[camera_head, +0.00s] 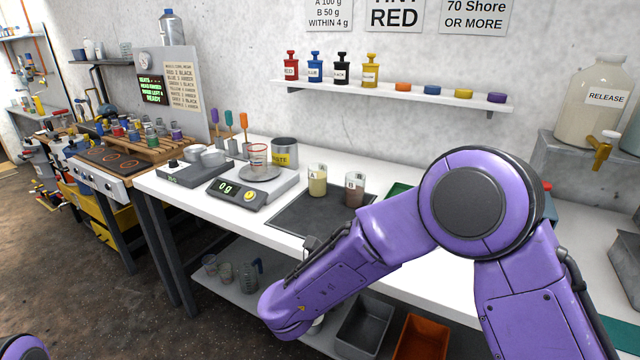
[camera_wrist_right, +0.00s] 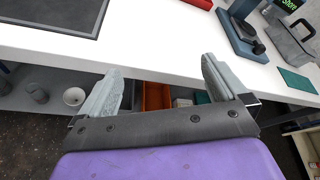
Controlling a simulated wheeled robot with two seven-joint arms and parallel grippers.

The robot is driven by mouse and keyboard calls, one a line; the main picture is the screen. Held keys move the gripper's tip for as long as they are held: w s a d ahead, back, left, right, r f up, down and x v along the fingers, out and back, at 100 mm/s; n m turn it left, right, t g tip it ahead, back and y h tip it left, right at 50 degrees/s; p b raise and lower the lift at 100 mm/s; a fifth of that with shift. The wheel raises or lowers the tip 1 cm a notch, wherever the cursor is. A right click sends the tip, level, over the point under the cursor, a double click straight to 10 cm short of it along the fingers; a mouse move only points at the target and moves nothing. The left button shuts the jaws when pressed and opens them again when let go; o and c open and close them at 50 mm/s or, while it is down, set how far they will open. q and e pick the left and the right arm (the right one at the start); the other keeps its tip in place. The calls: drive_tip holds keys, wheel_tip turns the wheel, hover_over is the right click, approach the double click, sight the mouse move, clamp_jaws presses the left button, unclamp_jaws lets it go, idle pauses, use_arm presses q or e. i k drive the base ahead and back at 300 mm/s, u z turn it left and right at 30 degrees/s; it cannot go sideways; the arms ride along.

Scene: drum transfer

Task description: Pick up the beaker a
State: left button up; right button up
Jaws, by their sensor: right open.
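Beaker A (camera_head: 317,182), a clear beaker with a pale yellowish content and an A label, stands upright on the dark mat (camera_head: 290,215) on the white bench. A similar beaker B (camera_head: 354,188) with brownish content stands just right of it. In the right wrist view my right gripper (camera_wrist_right: 160,85) is open, with nothing between its pale fingers, at the bench's front edge. My right arm crosses the head view in front of the bench, and its fingers cannot be made out there. Beaker A does not show in the wrist view. My left gripper is out of view.
A grey waste pot (camera_head: 285,152) is behind. Grey (camera_head: 364,326) and orange (camera_head: 422,338) bins sit below the bench. Bottles line the wall shelf (camera_head: 400,97).

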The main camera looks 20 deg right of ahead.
sight(317, 172)
drive_tip(key=i, duration=1.45)
drive_tip(key=u, duration=0.05)
